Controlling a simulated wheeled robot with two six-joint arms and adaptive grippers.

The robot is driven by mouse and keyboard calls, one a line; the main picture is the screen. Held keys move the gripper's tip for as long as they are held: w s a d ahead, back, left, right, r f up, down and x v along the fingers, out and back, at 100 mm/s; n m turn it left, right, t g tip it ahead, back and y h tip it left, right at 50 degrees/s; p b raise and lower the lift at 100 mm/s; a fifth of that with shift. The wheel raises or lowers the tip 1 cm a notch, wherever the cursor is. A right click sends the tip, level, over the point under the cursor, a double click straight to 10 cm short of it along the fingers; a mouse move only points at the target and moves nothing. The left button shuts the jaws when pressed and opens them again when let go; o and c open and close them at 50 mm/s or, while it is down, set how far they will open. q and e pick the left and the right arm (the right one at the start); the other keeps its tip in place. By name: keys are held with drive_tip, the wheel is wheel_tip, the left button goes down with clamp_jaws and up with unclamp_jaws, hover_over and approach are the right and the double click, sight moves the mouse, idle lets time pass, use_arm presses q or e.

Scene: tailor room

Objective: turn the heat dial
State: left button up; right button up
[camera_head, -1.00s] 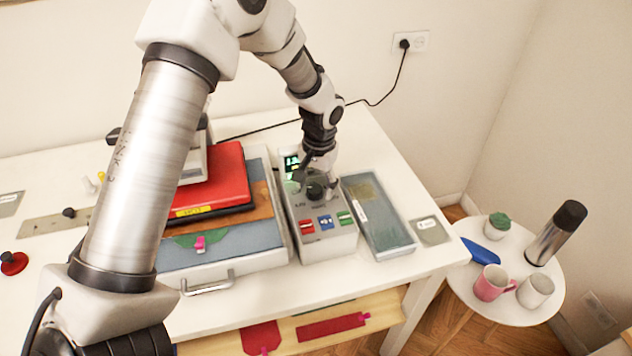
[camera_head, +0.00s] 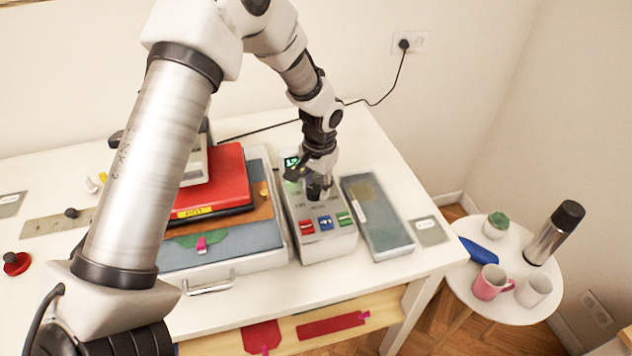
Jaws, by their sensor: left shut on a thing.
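The control box (camera_head: 330,246) is a grey-white unit on the table, with a green lit display (camera_head: 291,163) at its back and red, blue and green switches at its front. The dark heat dial (camera_head: 316,192) sits on its top face, partly hidden by my fingers. My left gripper (camera_head: 318,184) reaches down from above and is shut on the dial. The dial's pointer and markings are too small or covered to read. My right gripper is out of view.
Left of the box stands a heat press with a red pad (camera_head: 222,180) and a front handle (camera_head: 209,285). Right of it lies a grey-green tray (camera_head: 378,220). A side table (camera_head: 515,306) holds a flask (camera_head: 555,232), mugs and a small plant.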

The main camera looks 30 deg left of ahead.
sight(317, 191)
use_arm(q)
drive_tip(key=m+p, duration=0.2)
drive_tip(key=m, duration=0.3)
drive_tip(key=shift+s+d+r+p, duration=0.1)
drive_tip(key=shift+p, duration=0.25)
drive_tip(key=shift+m+p, duration=0.85)
drive_tip(key=shift+m, duration=1.55)
drive_tip(key=o, duration=1.1)
drive_tip(key=shift+o, duration=0.2)
wheel_tip(317, 191, up, 12)
drive_tip(key=shift+s+d, duration=0.25)
drive_tip(key=shift+s, duration=0.05)
